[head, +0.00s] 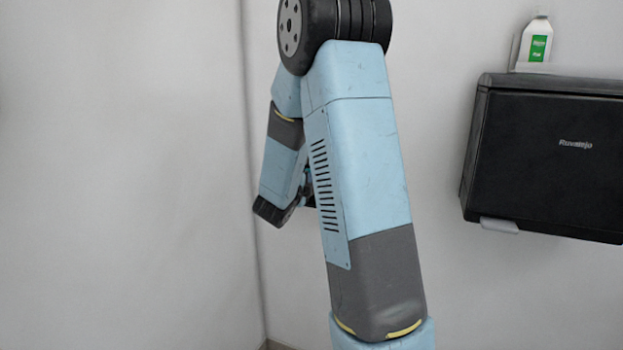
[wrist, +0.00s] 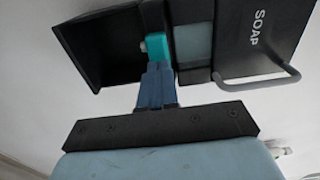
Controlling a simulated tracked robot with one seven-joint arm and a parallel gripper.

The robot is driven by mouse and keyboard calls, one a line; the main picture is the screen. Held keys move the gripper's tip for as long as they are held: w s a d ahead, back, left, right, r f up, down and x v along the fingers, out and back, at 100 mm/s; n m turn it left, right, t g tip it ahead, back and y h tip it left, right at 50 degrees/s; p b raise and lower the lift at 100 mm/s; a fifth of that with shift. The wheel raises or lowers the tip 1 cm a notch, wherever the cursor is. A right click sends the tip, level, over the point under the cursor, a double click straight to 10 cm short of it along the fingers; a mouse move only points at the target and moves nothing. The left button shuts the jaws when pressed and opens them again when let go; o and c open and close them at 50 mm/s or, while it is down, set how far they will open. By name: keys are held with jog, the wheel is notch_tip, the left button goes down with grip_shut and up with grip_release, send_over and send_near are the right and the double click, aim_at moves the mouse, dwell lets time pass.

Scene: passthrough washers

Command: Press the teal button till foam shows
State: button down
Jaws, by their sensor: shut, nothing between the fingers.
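In the wrist view, a teal button (wrist: 156,46) sits on a black soap dispenser (wrist: 240,35) marked SOAP. A dull grey-green window (wrist: 194,45) is set in the dispenser to the right of the button. My gripper (wrist: 158,68) is shut and empty, its blue fingers pointing at the button. The fingertips overlap the button's lower edge in the picture; I cannot tell whether they touch it.
A curved grey handle (wrist: 262,78) sticks out from the dispenser, right of my fingers. A dark open-looking recess (wrist: 105,45) lies left of the button. In the head view, a black box marked Ruvatejo (head: 550,155) hangs at right, a white bottle (head: 536,42) above it.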

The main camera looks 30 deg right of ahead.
jog(key=v, duration=1.1)
jog(key=shift+a, duration=0.25)
dwell(2.1)
jog(key=s+a+r+n+t+y, duration=0.1)
jog(key=s+a+r+n+y, duration=0.1)
jog(key=a+r+n+y, duration=0.35)
jog(key=s+a+r+n+t+y, duration=0.1)
jog(key=s+a+r+n+y, duration=0.1)
jog(key=a+n+y, duration=0.65)
jog(key=s+d+n+g, duration=0.3)
jog(key=s+n+g, duration=0.4)
jog(key=s+n, duration=0.7)
jog(key=s, duration=0.9)
jog(key=shift+s+f+n, duration=0.15)
jog(key=shift+f+n, duration=0.15)
jog(key=shift+n, duration=0.1)
